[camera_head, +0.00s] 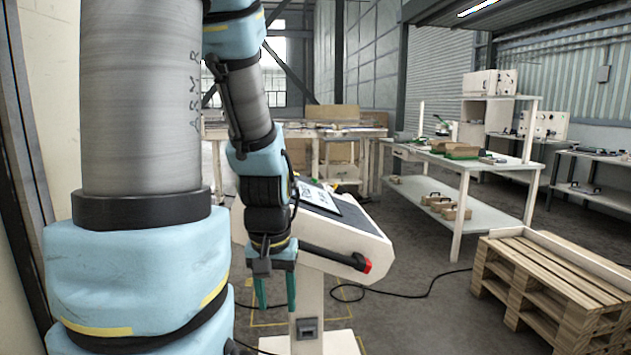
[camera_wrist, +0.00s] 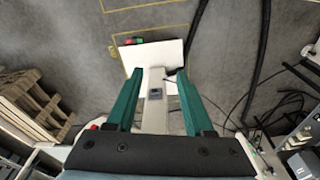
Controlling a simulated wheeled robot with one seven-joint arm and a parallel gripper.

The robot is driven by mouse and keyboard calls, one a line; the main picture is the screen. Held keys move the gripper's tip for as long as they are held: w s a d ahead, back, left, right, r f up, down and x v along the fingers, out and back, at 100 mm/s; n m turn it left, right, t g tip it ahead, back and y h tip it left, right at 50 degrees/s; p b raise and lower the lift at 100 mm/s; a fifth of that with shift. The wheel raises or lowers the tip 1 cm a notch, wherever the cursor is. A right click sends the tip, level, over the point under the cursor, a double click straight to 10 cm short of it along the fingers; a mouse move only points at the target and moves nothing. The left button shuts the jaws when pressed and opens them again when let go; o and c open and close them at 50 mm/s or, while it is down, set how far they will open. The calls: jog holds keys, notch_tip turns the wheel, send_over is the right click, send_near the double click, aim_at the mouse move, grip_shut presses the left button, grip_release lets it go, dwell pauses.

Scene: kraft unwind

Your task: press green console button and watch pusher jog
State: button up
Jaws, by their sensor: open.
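A console (camera_head: 372,228) with a slanted top, dark panel and white label sheet stands on a pale post in the middle of the head view. My gripper (camera_head: 277,304) hangs at its near left side, fingers down, below the top's level. Its teal fingers are open and empty, also in the wrist view (camera_wrist: 159,74). The console's post (camera_wrist: 155,85) and floor plate (camera_wrist: 165,52) show between and beyond them. A small green patch (camera_wrist: 139,41) and a red one lie at the plate's far edge; I cannot tell what they are. No green button is clear on the top; my arm hides part of it. The pusher cannot be made out.
A black bar with a red end (camera_head: 367,267) runs along the console's near edge. Black cables (camera_head: 405,297) lie on the floor. A wooden pallet (camera_head: 545,285) stands at right, a white workbench (camera_head: 470,172) behind. Floor between console and pallet is mostly open.

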grip_shut()
dwell(0.3)
dwell(1.4)
